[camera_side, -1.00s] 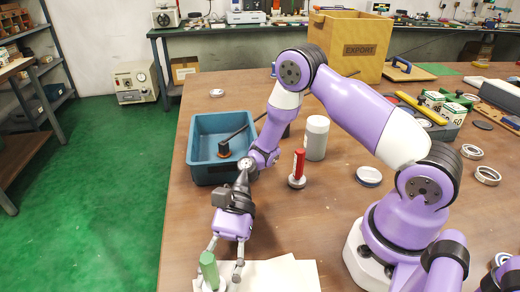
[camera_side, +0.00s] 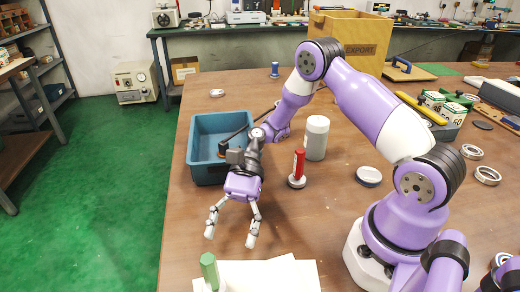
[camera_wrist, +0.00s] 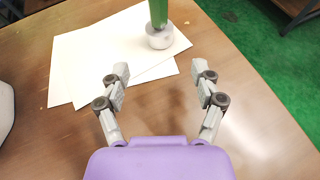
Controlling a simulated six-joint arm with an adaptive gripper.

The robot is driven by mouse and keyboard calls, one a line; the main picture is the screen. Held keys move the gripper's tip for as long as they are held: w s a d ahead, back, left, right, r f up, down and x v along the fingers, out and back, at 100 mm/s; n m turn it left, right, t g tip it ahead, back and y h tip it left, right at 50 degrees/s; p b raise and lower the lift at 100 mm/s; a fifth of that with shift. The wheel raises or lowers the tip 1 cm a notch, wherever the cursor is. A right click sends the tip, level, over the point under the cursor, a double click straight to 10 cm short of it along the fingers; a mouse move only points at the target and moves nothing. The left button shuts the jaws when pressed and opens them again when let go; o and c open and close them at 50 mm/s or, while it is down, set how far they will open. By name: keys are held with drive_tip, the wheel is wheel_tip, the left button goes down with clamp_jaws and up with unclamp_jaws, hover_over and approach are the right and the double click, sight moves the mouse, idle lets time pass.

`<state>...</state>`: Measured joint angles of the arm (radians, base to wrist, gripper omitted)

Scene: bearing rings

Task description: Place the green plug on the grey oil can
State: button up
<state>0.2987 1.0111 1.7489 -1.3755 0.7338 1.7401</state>
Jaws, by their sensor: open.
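The green plug (camera_side: 209,270) stands upright at the bottom edge of the side view. It also shows in the wrist view (camera_wrist: 158,12), cut off at the top. It rests on a short, round, pale grey piece (camera_wrist: 159,38); I cannot tell whether this is the oil can or a base of the plug. A taller pale grey cylinder (camera_side: 317,138) stands farther back on the table. My gripper (camera_side: 230,238) is open and empty, behind and above the plug, apart from it. Its spread fingers (camera_wrist: 160,86) show in the wrist view with the plug beyond them.
White sheets (camera_side: 270,275) lie beside the plug. A red peg on a round base (camera_side: 298,165) stands right of my gripper. A blue bin (camera_side: 200,172) with a dark long-stemmed item sits behind. A metal ring (camera_side: 367,177) lies farther right.

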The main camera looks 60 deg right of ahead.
drive_tip(key=shift+v, duration=1.15)
drive_tip(key=shift+w+d+r, duration=0.15)
drive_tip(key=shift+r, duration=0.1)
drive_tip(key=s+d+r+n+t+h, duration=0.1)
drive_tip(key=d+r+n+t+h, duration=0.4)
drive_tip(key=r+n+t+h, duration=0.2)
wheel_tip(320, 180, up, 4)
drive_tip(key=n+h, duration=0.2)
drive_tip(key=n, duration=0.1)
drive_tip(key=shift+f+n+h, duration=0.2)
drive_tip(key=shift+n+h, duration=0.1)
drive_tip(key=shift+o, duration=0.4)
drive_tip(key=s+d+r+n+t+h, duration=0.3)
drive_tip(key=s+d, duration=0.1)
drive_tip(key=d, duration=0.1)
drive_tip(key=shift+s, duration=0.25)
drive_tip(key=shift+d, duration=0.1)
